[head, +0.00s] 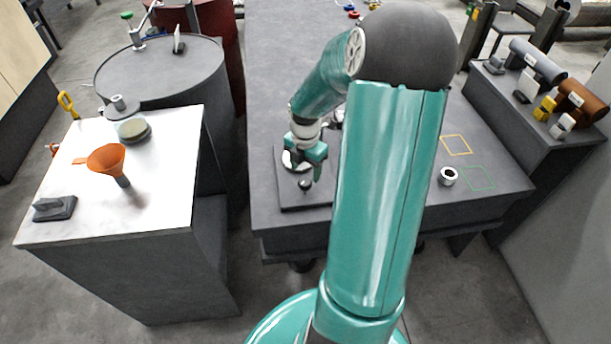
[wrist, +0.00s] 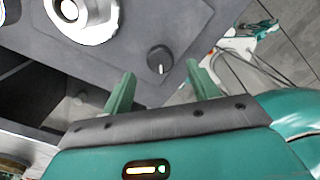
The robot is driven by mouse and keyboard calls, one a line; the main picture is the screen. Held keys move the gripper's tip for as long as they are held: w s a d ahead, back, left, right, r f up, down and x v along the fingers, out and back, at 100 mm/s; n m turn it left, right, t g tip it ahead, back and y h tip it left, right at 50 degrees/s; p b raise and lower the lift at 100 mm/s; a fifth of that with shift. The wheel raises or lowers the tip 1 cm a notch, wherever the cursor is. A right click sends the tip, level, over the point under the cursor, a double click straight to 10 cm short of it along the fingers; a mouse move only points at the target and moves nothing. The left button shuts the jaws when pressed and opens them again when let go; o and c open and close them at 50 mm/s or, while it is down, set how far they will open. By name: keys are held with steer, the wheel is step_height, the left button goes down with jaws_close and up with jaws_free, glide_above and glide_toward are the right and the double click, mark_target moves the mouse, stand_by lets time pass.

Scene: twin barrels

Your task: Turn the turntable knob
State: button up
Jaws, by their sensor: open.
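The dark round knob (wrist: 159,58) with a white pointer line sits on a dark grey plate (wrist: 190,25), beside the shiny silver turntable (wrist: 92,28). In the head view the knob (head: 305,186) is near the plate's front edge, and the turntable (head: 291,160) is partly hidden behind my gripper (head: 309,173). My gripper is open and empty, its fingers pointing down close above the knob. In the wrist view the fingertips (wrist: 161,78) are on either side of the knob's line, and the knob shows ahead between them. I see no contact with it.
A silver ring-shaped part (head: 448,176) stands on the dark table (head: 400,215), near yellow (head: 457,145) and green (head: 478,179) outlines. My arm hides the table's middle.

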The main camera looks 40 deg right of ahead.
mark_target(305, 180)
step_height(305, 180, up, 9)
steer(key=shift+r, duration=0.2)
stand_by(0.5)
steer(key=s+a+r+m+t+h, duration=0.2)
steer(key=a+r+m, duration=0.65)
steer(key=a, duration=0.55)
steer(key=s+a+r+m+t+y, duration=0.2)
steer(key=s+a+r+m, duration=0.3)
steer(key=s+a+m, duration=0.4)
steer(key=a+m+t, duration=0.1)
steer(key=a+m, duration=0.1)
steer(key=a, duration=0.2)
steer(key=shift+r+t, duration=0.3)
steer(key=shift+r, duration=0.05)
